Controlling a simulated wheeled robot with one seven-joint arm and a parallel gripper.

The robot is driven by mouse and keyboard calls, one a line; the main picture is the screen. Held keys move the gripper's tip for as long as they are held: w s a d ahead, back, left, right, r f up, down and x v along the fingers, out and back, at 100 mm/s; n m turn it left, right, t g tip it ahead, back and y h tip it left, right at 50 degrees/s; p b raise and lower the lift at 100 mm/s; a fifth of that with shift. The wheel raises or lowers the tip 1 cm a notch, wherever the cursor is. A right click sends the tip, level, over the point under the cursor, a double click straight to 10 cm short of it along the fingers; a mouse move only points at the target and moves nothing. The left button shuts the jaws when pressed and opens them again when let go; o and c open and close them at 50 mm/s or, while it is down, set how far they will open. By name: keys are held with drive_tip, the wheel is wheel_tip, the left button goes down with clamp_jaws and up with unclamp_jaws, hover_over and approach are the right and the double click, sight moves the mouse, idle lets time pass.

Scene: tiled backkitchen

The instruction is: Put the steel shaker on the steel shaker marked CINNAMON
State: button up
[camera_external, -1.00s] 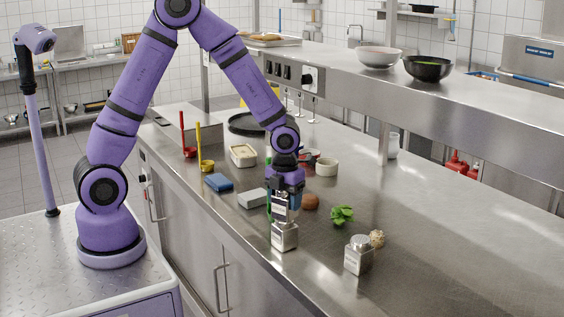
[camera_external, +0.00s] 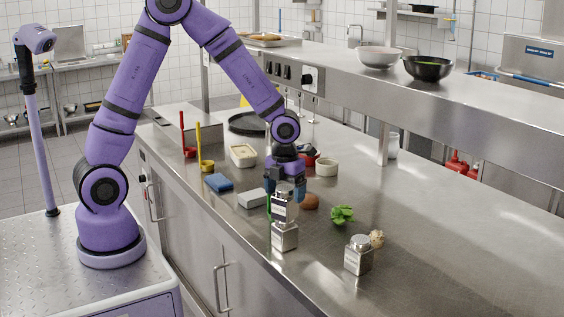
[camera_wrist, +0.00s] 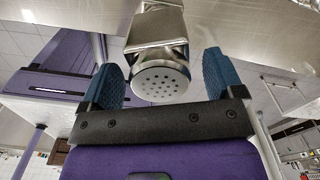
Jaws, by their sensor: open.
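A steel shaker (camera_external: 284,209) stands upright on top of another steel shaker (camera_external: 284,238) near the counter's front edge. Both have pale labels whose words are too small to read, so I cannot tell which is marked CINNAMON. My gripper (camera_external: 284,186) is just above the upper shaker, pointing down. In the wrist view its blue fingers (camera_wrist: 164,80) are spread on either side of the shaker's round perforated lid (camera_wrist: 161,85), with gaps showing, and hold nothing. A third steel shaker (camera_external: 359,256) stands apart to the right.
A green leafy bunch (camera_external: 342,214), a brown round item (camera_external: 310,201) and a beige knobbly item (camera_external: 376,238) lie nearby. A grey block (camera_external: 252,199), a blue sponge (camera_external: 218,183) and a white tub (camera_external: 243,155) stand left and behind. The counter's right side is clear.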

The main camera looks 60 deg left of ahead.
wheel_tip(320, 180, up, 9)
drive_tip(key=shift+f, duration=0.1)
drive_tip(key=shift+s+a+r, duration=0.15)
drive_tip(key=shift+r, duration=0.35)
drive_tip(key=s+a+r+n+t, duration=0.3)
drive_tip(key=s+a+r+n, duration=0.7)
drive_tip(key=n, duration=0.6)
drive_tip(key=s+a+r+n+t, duration=0.1)
drive_tip(key=s+a+r+n, duration=0.1)
drive_tip(key=s+n, duration=0.5)
drive_tip(key=s+a+r+n+t, duration=0.1)
drive_tip(key=s+a+r+n, duration=0.1)
drive_tip(key=s+n, duration=0.5)
drive_tip(key=shift+s+a+n, duration=0.35)
drive_tip(key=shift+a+n, duration=0.1)
drive_tip(key=shift+n, duration=0.25)
